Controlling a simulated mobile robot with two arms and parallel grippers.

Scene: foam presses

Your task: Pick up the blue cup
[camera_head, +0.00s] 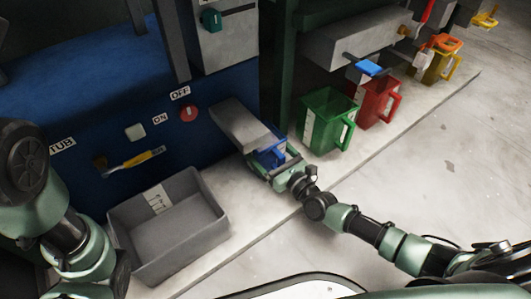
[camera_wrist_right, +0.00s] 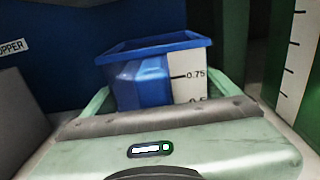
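The blue cup (camera_head: 270,158) stands on the pale ledge under a grey spout block, which hides part of it. In the right wrist view the blue cup (camera_wrist_right: 145,80) is straight ahead, upright, with a white scale strip marked 0.75 on its right side. My right gripper (camera_head: 274,163) is at the cup, with one finger on each side of it. The fingers are spread wide, and I see no clear grip on the cup; their tips are partly hidden behind it. My left arm shows at the left edge, but its gripper is out of view.
A green cup (camera_head: 322,122), a red cup (camera_head: 372,103) and a yellow cup (camera_head: 437,62) stand further along the ledge. A grey bin (camera_head: 205,243) is left of the blue cup. The grey spout block (camera_head: 240,125) hangs close above it. Floor at right is clear.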

